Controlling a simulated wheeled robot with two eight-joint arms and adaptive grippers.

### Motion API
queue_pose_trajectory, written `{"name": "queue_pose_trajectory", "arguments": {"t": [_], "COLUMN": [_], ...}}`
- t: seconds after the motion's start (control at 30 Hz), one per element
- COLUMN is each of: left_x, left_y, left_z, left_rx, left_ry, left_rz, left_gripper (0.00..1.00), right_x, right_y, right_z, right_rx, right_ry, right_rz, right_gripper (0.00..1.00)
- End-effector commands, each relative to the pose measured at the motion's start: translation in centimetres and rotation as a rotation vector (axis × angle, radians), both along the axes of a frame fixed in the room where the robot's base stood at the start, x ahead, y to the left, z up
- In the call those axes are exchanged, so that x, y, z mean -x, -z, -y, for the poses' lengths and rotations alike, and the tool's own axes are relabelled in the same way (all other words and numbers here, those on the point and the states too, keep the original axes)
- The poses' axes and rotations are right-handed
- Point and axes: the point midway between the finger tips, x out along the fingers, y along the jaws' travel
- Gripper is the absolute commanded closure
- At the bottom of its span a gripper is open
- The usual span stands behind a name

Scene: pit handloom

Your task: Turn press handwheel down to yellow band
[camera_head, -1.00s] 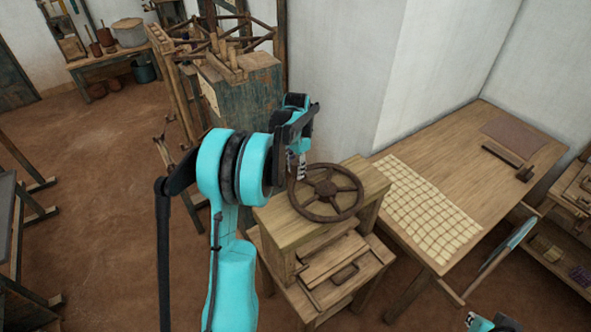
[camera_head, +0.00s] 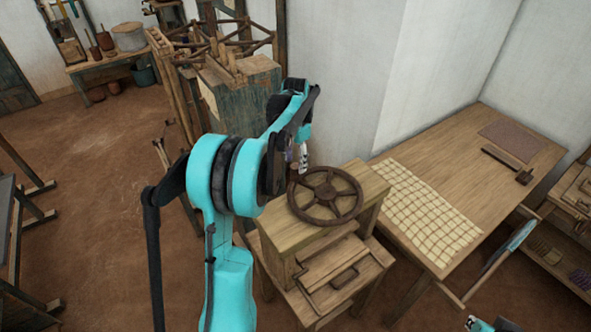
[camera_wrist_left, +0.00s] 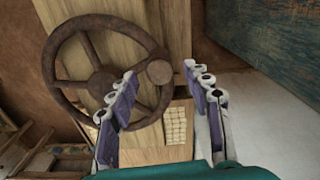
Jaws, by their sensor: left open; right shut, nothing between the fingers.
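The press handwheel (camera_head: 325,195), a brown spoked wheel, lies flat on top of the wooden press (camera_head: 290,233). My left gripper (camera_head: 302,160) is at the wheel's far left rim, with its arm coming over from the left. In the left wrist view the handwheel (camera_wrist_left: 103,75) fills the left side, and its round knob (camera_wrist_left: 160,72) shows between the open fingertips of my left gripper (camera_wrist_left: 160,78), with gaps on both sides. My right gripper (camera_head: 477,323) is only partly seen at the bottom edge, away from the press. I cannot make out a yellow band.
A wooden table (camera_head: 447,245) with a gridded pale sheet (camera_head: 420,210) stands close to the right of the press. A white wall (camera_head: 340,100) and a dark green cabinet (camera_head: 240,105) are behind it. Open brown floor (camera_head: 100,220) lies to the left.

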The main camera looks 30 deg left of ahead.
Motion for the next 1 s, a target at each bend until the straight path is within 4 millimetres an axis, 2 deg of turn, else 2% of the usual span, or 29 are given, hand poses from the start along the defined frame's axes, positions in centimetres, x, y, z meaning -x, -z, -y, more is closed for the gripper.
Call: {"name": "queue_pose_trajectory", "arguments": {"t": [0.03, 0.2, 0.37, 1.0], "left_x": [0.0, 0.0, 0.0, 0.0], "left_y": [-1.2, -4.4, -6.1, -6.5], "left_z": [0.0, 0.0, 0.0, 0.1], "left_rx": [0.000, 0.000, 0.000, -0.001], "left_ry": [0.000, 0.000, 0.000, -0.001], "left_rz": [0.000, 0.000, 0.000, 0.001], "left_gripper": [0.51, 0.51, 0.51, 0.51], "right_x": [0.0, 0.0, 0.0, 0.0], "right_y": [0.0, 0.0, 0.0, 0.1], "right_z": [0.0, 0.0, 0.0, 0.0], "right_rx": [0.000, 0.000, 0.000, 0.000], "right_ry": [0.000, 0.000, 0.000, 0.000], "right_rz": [0.000, 0.000, 0.000, 0.000], "right_gripper": [1.00, 1.00, 1.00, 1.00]}}
